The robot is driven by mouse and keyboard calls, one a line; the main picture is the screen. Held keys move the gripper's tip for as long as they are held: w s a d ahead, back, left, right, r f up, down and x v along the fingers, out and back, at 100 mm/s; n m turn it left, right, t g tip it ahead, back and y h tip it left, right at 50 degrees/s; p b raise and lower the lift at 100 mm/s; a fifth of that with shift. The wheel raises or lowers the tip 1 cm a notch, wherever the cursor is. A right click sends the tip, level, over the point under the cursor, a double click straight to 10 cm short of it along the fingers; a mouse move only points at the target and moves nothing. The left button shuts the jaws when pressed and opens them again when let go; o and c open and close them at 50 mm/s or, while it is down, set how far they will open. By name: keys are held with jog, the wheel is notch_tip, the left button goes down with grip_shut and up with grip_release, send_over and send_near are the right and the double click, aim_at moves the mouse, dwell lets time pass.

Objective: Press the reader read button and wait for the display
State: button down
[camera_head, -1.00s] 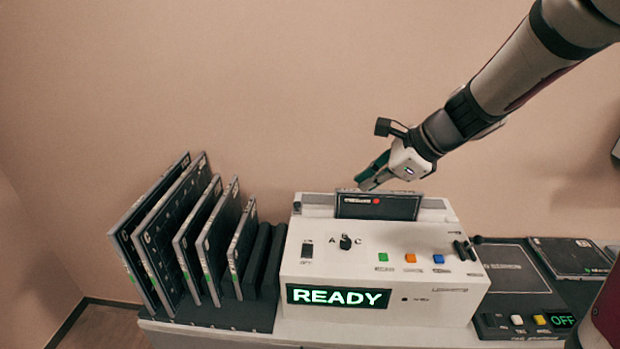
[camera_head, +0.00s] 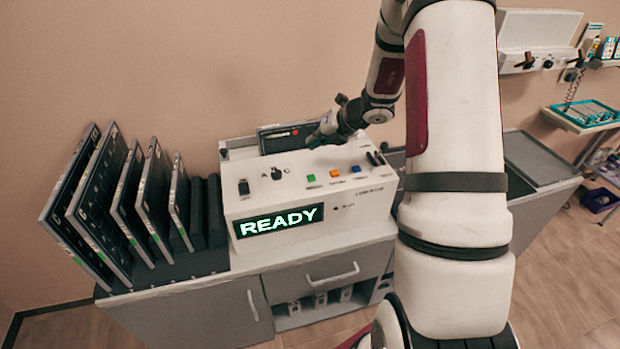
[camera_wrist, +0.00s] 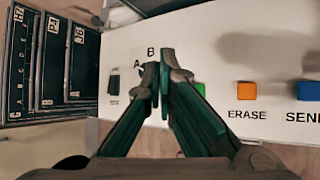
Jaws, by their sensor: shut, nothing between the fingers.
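The white reader (camera_head: 310,205) stands on a cabinet. Its display (camera_head: 281,219) shows READY in green letters. A green button (camera_head: 311,178), an orange button (camera_head: 334,173) and a blue button (camera_head: 356,169) sit in a row on its sloped top. In the wrist view the orange button (camera_wrist: 246,92) is labelled ERASE; the green button (camera_wrist: 200,90) is partly hidden by my right finger, its label covered. My gripper (camera_head: 318,138) is shut and empty above the panel, behind the buttons. In the wrist view its closed tips (camera_wrist: 163,76) appear between the selector letters and the green button.
A dark cassette (camera_head: 287,137) stands in the slot at the reader's back. Several dark plates (camera_head: 100,215) lean in a rack at the left. A selector knob (camera_head: 277,174) is left of the green button. My arm covers much of the counter at the right.

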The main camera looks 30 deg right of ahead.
jog(key=b, duration=0.3)
send_over(313, 175)
notch_tip(313, 175, down, 7)
jog(key=shift+f, duration=0.1)
jog(key=shift+s+f+b, duration=0.1)
jog(key=shift+f+b, duration=0.55)
jog(key=shift+f, duration=0.1)
jog(key=shift+f, duration=0.2)
dwell(0.9)
jog(key=shift+f+b, duration=0.25)
jog(key=shift+b, duration=0.1)
jog(key=shift+f+b, duration=0.35)
jog(key=shift+f, duration=0.15)
dwell(0.8)
jog(key=shift+r+p, duration=0.5)
jog(key=shift+r, duration=0.45)
